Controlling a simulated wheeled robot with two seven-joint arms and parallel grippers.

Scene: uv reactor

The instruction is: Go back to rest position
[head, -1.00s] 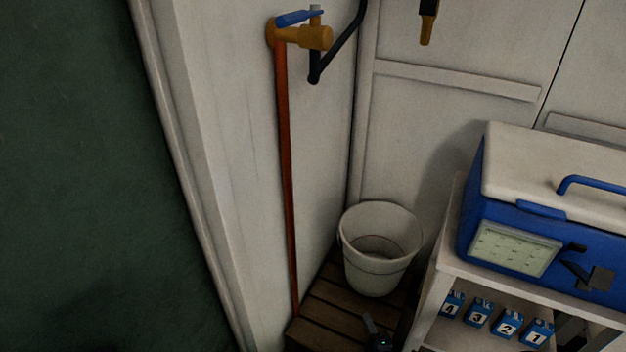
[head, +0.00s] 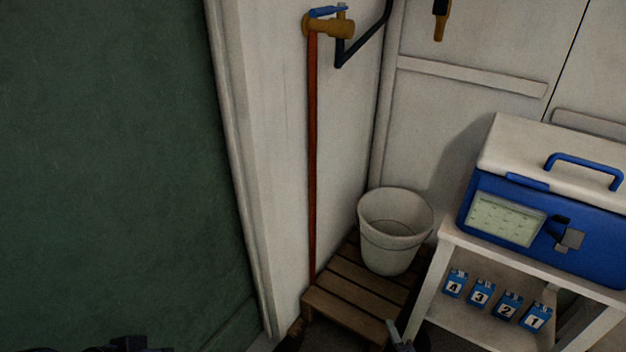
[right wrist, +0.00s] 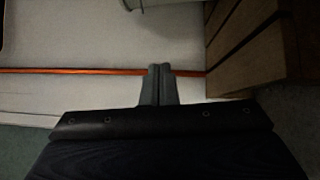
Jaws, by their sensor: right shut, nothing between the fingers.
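My right gripper (head: 398,336) shows at the bottom edge of the head view, in front of the wooden slatted platform. In the right wrist view its two grey fingers (right wrist: 160,70) are together with nothing between them. The orange-red hose and the pale wall lie beyond the fingertips. A dark shape at the bottom left of the head view looks like part of my left arm or gripper (head: 130,344). Its fingers cannot be made out.
A white bucket (head: 392,250) stands on the wooden platform (head: 345,316). An orange-red hose (head: 312,160) hangs from a brass tap (head: 328,26). At right, a blue-and-white box (head: 570,230) stands on a white shelf (head: 446,244) with several numbered blue blocks (head: 480,291). A green surface (head: 110,160) fills the left.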

